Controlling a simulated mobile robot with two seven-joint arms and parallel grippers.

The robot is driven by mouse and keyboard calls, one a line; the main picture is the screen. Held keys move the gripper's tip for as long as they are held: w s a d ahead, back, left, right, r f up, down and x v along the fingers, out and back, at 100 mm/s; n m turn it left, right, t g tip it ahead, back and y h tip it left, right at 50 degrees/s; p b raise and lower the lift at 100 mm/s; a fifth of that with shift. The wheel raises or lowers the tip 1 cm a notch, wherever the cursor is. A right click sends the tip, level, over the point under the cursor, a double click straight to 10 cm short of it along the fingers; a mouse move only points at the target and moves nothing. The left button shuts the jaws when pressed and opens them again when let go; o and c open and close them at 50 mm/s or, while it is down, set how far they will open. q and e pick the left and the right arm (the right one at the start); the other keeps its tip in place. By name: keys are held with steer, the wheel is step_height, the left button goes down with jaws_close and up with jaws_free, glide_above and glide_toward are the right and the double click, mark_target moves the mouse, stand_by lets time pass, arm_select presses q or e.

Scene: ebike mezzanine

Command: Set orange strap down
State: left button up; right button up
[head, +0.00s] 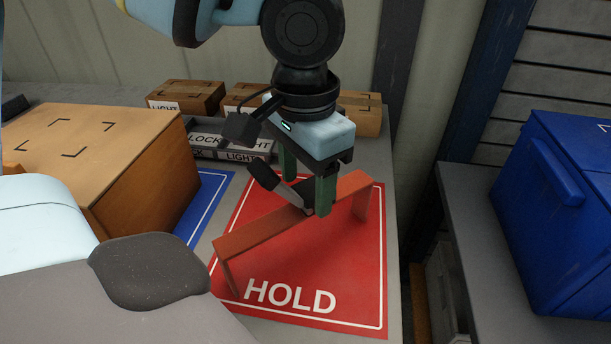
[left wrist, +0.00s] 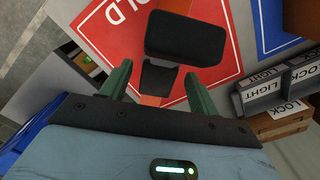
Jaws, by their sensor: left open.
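The orange strap (head: 272,228) is a stiff bridge-shaped band with bent-down ends. It stands on the red HOLD mat (head: 318,265), running diagonally from front left to back right. My left gripper (head: 305,195) is over the strap's middle, green fingers pointing down and apart, one on each side of it. In the left wrist view the open fingers (left wrist: 158,92) show with a piece of the strap (left wrist: 152,100) between them; a dark block of the wrist hides much of it. Whether the fingers touch the strap I cannot tell. My right gripper does not show.
A grey bin labelled LOCK and LIGHT (head: 205,140) and small cartons (head: 187,95) line the back. A blue crate (head: 560,210) stands on the right, beyond a gap.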

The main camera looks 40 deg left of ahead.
arm_select(q)
step_height(320, 180, up, 12)
steer(key=p, duration=0.2)
steer(key=shift+r, duration=0.2)
stand_by(0.4)
